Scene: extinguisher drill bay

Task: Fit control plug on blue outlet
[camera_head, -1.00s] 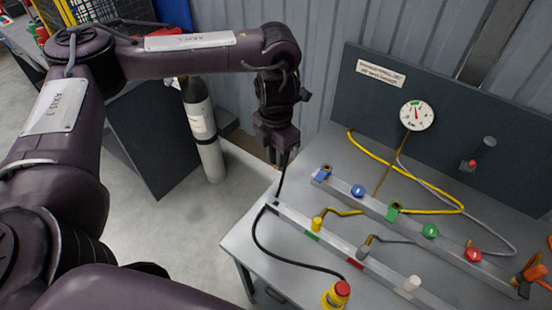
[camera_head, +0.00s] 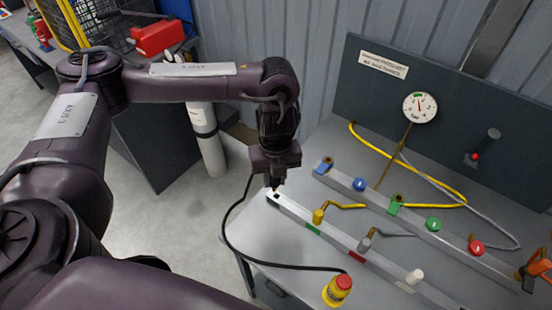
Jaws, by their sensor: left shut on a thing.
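My left gripper (camera_head: 275,180) is shut just above the left end of the front rail. It is shut on the control plug, mostly hidden by the jaws; a small brass-coloured tip (camera_head: 275,189) shows below them. The plug's black cable (camera_head: 226,232) leaves the jaws at the left and loops down to a yellow pendant with a red button (camera_head: 338,289). I cannot tell whether the tip touches the rail. My right gripper is not in view.
A blue knob (camera_head: 359,184) stands right of the blue outlet. A green outlet (camera_head: 395,204) takes a yellow hose. The front rail (camera_head: 333,240) carries yellow, grey and white plugs. A gauge (camera_head: 420,106) is on the back panel. An extinguisher (camera_head: 208,140) stands left of the bench.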

